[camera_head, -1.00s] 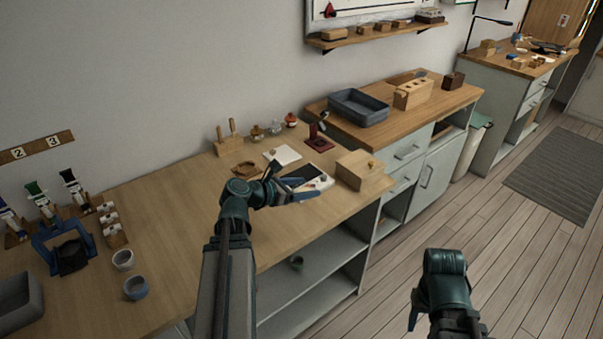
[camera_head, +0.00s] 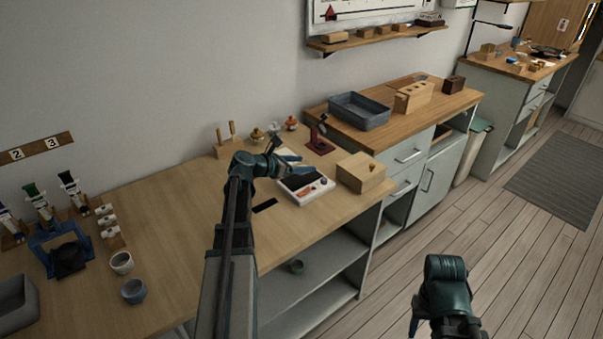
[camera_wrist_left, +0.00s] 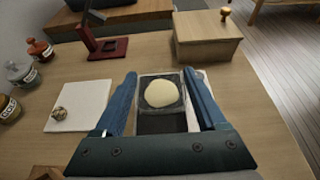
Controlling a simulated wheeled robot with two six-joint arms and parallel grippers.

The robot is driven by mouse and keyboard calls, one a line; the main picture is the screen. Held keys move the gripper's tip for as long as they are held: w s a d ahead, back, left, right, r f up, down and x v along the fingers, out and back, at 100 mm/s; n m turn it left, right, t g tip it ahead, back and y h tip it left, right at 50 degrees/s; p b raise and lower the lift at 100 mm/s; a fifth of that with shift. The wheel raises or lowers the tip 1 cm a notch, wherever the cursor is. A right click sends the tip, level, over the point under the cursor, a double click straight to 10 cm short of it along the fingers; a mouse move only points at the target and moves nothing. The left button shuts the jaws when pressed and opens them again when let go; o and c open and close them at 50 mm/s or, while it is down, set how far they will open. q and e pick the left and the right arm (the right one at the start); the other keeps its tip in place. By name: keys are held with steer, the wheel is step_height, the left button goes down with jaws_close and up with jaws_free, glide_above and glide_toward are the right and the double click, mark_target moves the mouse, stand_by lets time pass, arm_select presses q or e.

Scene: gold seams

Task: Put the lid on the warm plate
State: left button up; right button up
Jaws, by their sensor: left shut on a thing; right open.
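The warm plate (camera_head: 318,191), a pale box with a dark top and red and orange marks on its front, stands on the wooden bench. My left gripper (camera_head: 292,164) is over its back part, shut on a clear square thing that appears to be the lid (camera_wrist_left: 140,86). In the left wrist view, the left gripper (camera_wrist_left: 160,78) has one blue finger on each side of it. A round cream blob (camera_wrist_left: 162,93) shows inside or through it. I cannot tell whether the lid touches the plate. My right gripper (camera_head: 414,326) is open, low over the floor, mostly cut off.
A wooden box with a knob (camera_head: 361,172) stands right of the plate. Behind are a dark red stand (camera_head: 320,146), small jars (camera_head: 274,130) and a white sheet (camera_wrist_left: 92,98) bearing a round brass-coloured thing (camera_wrist_left: 59,114). A black strip (camera_head: 265,205) lies left. The bench's middle is clear.

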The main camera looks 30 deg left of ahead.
mark_target(302, 178)
arm_select(q)
steer(key=f+b, duration=0.3)
steer(key=f, duration=0.1)
steer(key=shift+w+a+b, duration=0.1)
steer(key=shift+w+b, duration=0.1)
steer(key=shift+b, duration=0.15)
steer(key=shift+r, duration=0.15)
